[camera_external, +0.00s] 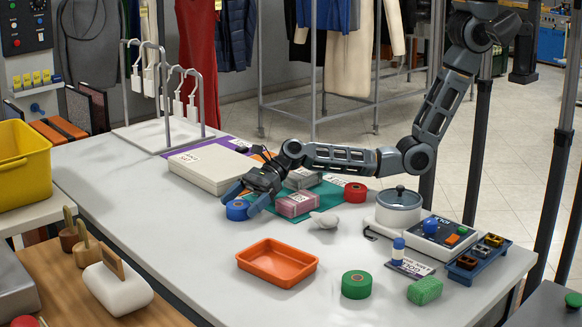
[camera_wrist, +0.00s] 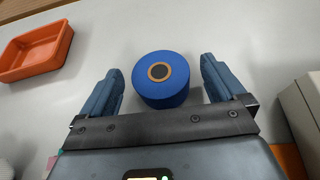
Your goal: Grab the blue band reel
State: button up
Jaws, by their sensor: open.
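The blue band reel (camera_external: 237,210) lies flat on the white table, toward its left side. In the wrist view the blue band reel (camera_wrist: 146,82) shows a brown core with a dark centre. My gripper (camera_external: 243,195) is low over the table at the reel. In the wrist view my gripper (camera_wrist: 163,84) is open, with one blue finger on each side of the reel. Gaps show between the reel and both fingers. The reel sits ahead of the palm, and nothing is held.
An orange tray (camera_external: 277,264) lies in front of the reel, with clear table between. A folded pink bundle (camera_external: 297,204) and a red reel (camera_external: 355,193) are to the right. A white flat box (camera_external: 213,167) lies behind. A green reel (camera_external: 356,284) is at the front.

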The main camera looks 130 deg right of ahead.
jog(key=shift+c, duration=0.3)
jog(key=c, duration=1.1)
jog(key=shift+r, duration=0.15)
